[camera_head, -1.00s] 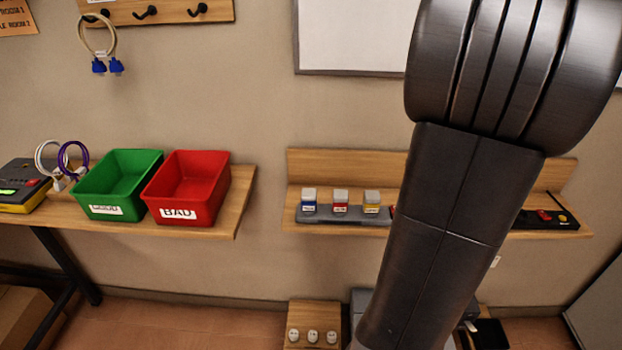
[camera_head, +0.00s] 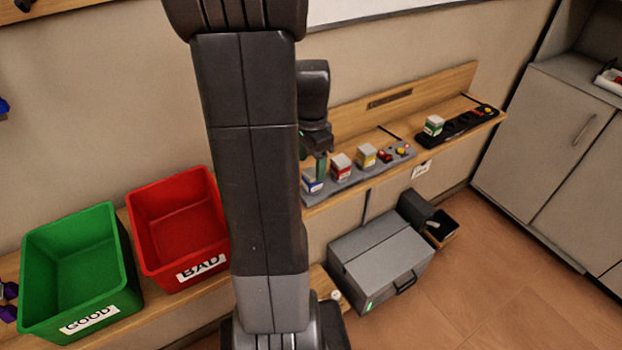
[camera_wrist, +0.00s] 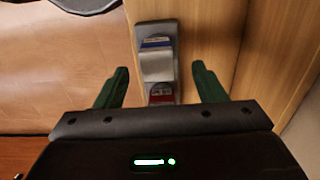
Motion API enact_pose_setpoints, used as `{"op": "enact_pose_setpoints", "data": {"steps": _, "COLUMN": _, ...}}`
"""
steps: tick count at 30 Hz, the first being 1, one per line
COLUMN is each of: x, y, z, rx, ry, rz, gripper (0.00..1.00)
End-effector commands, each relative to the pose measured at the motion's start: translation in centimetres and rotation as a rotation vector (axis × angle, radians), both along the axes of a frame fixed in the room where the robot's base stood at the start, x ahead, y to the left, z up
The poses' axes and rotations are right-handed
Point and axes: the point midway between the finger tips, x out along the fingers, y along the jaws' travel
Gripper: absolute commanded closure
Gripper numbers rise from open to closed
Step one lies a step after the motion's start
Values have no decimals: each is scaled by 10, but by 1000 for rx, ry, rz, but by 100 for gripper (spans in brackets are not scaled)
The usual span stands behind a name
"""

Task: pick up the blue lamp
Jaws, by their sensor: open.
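The blue lamp (camera_head: 311,184) is a small block with a pale top and a blue-and-white band. It stands at the left end of a grey holder on the wall shelf. My gripper (camera_head: 320,165) is open just above it, its green fingers pointing down and partly covering it. In the wrist view the blue lamp (camera_wrist: 156,65) lies between the two open green fingers of my gripper (camera_wrist: 161,70), with a gap on each side. I cannot tell the remaining height.
A red lamp (camera_head: 341,166) and a yellow lamp (camera_head: 366,155) stand in the same holder (camera_head: 347,184), right of the blue one. A green-banded lamp (camera_head: 434,125) sits on a black panel farther right. Green (camera_head: 131,285) and red (camera_head: 222,245) bins stand left. A grey case (camera_head: 380,262) is below.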

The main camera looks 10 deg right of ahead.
Motion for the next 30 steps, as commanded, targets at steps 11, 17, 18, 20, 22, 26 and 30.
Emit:
{"op": "enact_pose_setpoints", "data": {"steps": 11, "x": -3, "y": 0, "z": -39, "rx": 0, "ry": 1, "rz": 0, "gripper": 36}}
{"op": "enact_pose_setpoints", "data": {"steps": 17, "x": -3, "y": 0, "z": -38, "rx": 0, "ry": 0, "rz": 0, "gripper": 44}}
{"op": "enact_pose_setpoints", "data": {"steps": 18, "x": -3, "y": 0, "z": -38, "rx": 0, "ry": 0, "rz": 0, "gripper": 52}}
{"op": "enact_pose_setpoints", "data": {"steps": 20, "x": -3, "y": 0, "z": -38, "rx": 0, "ry": 0, "rz": 0, "gripper": 64}}
{"op": "enact_pose_setpoints", "data": {"steps": 22, "x": -3, "y": 0, "z": -38, "rx": 0, "ry": 0, "rz": 0, "gripper": 78}}
{"op": "enact_pose_setpoints", "data": {"steps": 26, "x": -3, "y": 0, "z": -38, "rx": 0, "ry": 0, "rz": 0, "gripper": 86}}
{"op": "enact_pose_setpoints", "data": {"steps": 30, "x": -3, "y": 0, "z": -37, "rx": 0, "ry": 0, "rz": 0, "gripper": 86}}
